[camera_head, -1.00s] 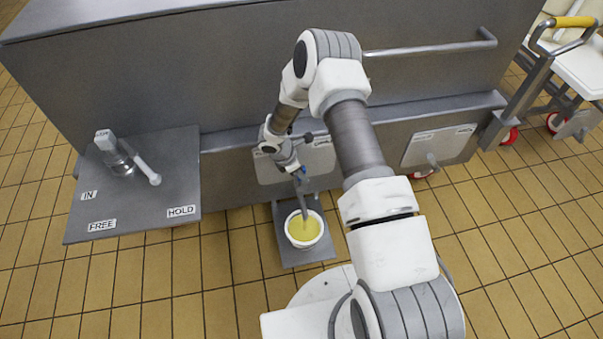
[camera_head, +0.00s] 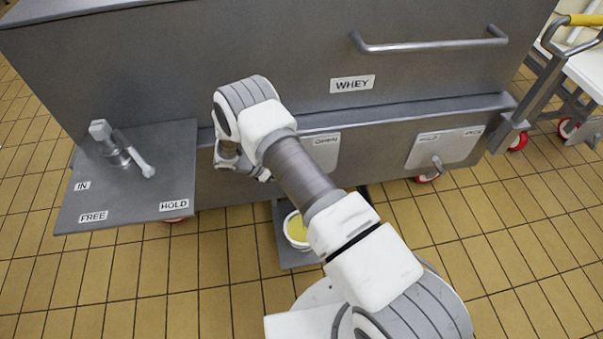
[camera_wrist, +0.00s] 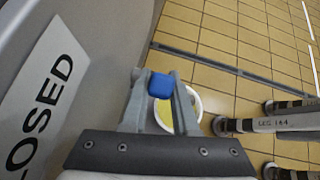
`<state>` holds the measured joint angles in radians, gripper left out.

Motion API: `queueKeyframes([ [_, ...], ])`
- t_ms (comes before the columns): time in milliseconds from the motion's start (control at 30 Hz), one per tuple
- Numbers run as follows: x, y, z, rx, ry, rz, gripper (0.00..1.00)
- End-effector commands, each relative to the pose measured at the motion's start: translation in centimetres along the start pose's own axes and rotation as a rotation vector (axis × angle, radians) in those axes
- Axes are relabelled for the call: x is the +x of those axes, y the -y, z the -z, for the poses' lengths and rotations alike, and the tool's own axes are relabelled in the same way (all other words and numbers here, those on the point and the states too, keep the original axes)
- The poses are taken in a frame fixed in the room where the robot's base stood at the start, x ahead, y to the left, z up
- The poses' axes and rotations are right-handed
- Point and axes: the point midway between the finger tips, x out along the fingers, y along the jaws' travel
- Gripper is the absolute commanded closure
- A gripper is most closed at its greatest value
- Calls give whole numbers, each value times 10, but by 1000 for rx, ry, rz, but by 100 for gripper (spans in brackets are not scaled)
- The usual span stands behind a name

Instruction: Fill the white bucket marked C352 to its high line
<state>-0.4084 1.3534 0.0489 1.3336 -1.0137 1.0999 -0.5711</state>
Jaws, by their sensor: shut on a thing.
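A white bucket (camera_head: 288,236) with yellow liquid (camera_head: 297,228) in it stands on a grey plate (camera_head: 285,257) below the vat. My arm covers part of it, and no marking or high line is readable. It also shows in the wrist view (camera_wrist: 196,103), behind the fingers. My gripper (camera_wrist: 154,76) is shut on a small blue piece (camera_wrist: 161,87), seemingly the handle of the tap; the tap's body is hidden. In the head view my arm hides the fingers and the place above the bucket. I cannot tell whether liquid is flowing.
The grey vat wall (camera_head: 270,45) bears a WHEY label (camera_head: 352,84) and a long rail (camera_head: 430,46). A side shelf (camera_head: 125,195) marked IN, FREE and HOLD carries a metal fitting (camera_head: 118,150). A CLOSED sign (camera_wrist: 40,95) is close to my gripper. A trolley (camera_head: 575,75) stands far right.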

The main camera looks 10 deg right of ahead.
Motion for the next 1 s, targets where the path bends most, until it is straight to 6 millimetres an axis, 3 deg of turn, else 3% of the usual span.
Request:
queueKeyframes([
  [400, -6, -3, 14, -18, 200, 34, 100],
  [967, -6, -4, 16, -23, 231, 41, 100],
  [1000, -6, -4, 16, -23, 231, 41, 71],
])
